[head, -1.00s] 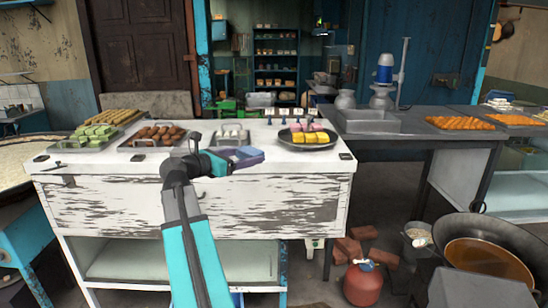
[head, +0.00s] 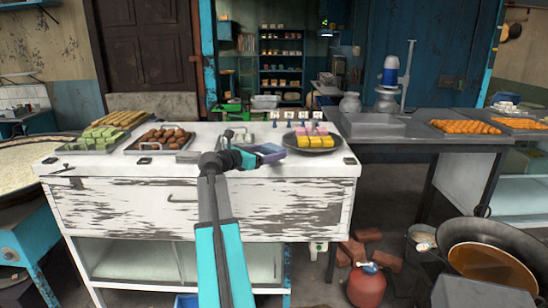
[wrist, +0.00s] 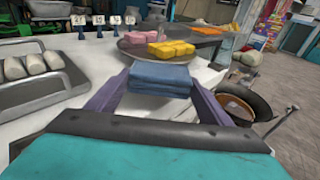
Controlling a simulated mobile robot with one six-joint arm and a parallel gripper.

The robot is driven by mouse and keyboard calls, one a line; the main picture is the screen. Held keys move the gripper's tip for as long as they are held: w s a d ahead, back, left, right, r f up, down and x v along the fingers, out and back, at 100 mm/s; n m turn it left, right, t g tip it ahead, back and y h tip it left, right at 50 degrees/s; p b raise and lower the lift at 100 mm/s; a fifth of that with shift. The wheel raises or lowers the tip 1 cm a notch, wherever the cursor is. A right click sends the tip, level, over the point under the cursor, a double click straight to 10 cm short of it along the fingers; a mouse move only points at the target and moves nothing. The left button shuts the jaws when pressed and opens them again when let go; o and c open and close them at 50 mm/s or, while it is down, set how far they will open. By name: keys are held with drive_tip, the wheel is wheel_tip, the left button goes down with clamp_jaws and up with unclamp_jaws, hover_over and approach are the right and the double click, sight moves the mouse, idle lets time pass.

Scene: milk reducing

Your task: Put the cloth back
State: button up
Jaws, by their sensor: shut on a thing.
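The folded blue cloth (wrist: 160,78) is between the two purple fingers of my gripper (wrist: 158,92) in the wrist view. My gripper is shut on it. In the head view my gripper (head: 266,155) is over the right part of the white counter (head: 100,168), just in front of the round dark plate (head: 318,149), with the blue cloth (head: 269,149) at its tips. I cannot tell whether the cloth touches the counter top.
The plate holds pink and yellow sweets. A tray of pale sweets (wrist: 37,92) is at left in the wrist view. Trays of green (head: 97,139) and brown sweets (head: 164,140) stand further left. A dark table (head: 400,140) and a large pan (head: 490,262) are to the right.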

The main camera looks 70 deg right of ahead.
sight(274, 149)
drive_tip(key=d, duration=0.4)
drive_tip(key=shift+s+d+f+p, duration=0.2)
drive_tip(key=shift+s+d+p, duration=0.05)
drive_tip(key=shift+s+p, duration=0.1)
drive_tip(key=shift+f+p, duration=0.45)
drive_tip(key=shift+f, duration=1.3)
drive_tip(key=o, duration=1.1)
drive_tip(key=shift+o, duration=0.2)
drive_tip(key=b+v, duration=0.2)
drive_tip(key=v, duration=1)
drive_tip(key=shift+b, duration=0.4)
